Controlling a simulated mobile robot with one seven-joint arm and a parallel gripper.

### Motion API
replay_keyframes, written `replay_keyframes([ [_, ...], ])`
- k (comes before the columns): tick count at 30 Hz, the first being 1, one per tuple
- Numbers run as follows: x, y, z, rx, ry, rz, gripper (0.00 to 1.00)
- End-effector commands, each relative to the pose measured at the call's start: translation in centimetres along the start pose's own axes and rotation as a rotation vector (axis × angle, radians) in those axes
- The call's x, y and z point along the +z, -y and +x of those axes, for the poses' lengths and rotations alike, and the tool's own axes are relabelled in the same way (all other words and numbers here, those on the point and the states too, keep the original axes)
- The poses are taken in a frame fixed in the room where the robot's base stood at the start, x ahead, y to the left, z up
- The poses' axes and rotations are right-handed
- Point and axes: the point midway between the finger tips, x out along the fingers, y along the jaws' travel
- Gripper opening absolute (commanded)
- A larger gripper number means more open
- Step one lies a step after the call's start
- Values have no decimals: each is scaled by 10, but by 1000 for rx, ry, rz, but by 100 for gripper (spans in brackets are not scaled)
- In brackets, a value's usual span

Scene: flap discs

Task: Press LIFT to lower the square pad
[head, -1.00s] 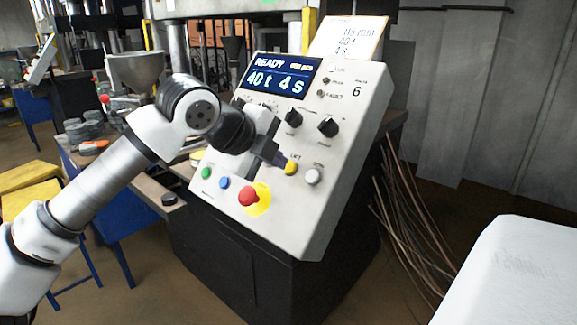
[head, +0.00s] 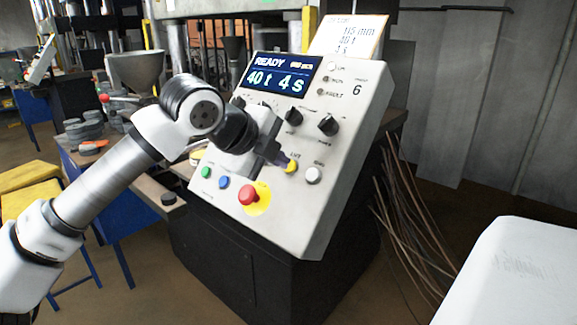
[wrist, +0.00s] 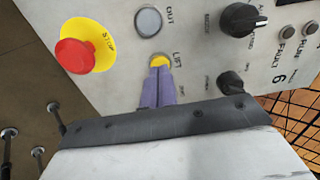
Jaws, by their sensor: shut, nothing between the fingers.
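The yellow LIFT button (head: 291,167) is on the sloped face of the white control panel (head: 330,200). It also shows in the wrist view (wrist: 159,60), partly covered by my fingertips. My gripper (head: 286,161) is shut and empty, its purple fingers together. In the wrist view, the fingertips (wrist: 159,72) overlap the lower part of the button; I cannot tell whether they press it in. The panel screen (head: 280,76) reads READY, 40 t, 4 s. The square pad is not identifiable in these frames.
A red STOP knob on a yellow disc (head: 248,195) sits below left of LIFT. A white OUT button (head: 313,175) is to its right, with black dials (head: 329,125) above. Green (head: 206,172) and blue (head: 224,182) buttons are at left.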

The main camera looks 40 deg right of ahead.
Motion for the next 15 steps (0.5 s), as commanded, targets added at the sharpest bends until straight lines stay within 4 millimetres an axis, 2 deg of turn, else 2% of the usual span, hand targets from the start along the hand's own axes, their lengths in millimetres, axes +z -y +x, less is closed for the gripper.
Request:
replay_keyframes([
  [15,0,0,10,0,-1,1,0],
])
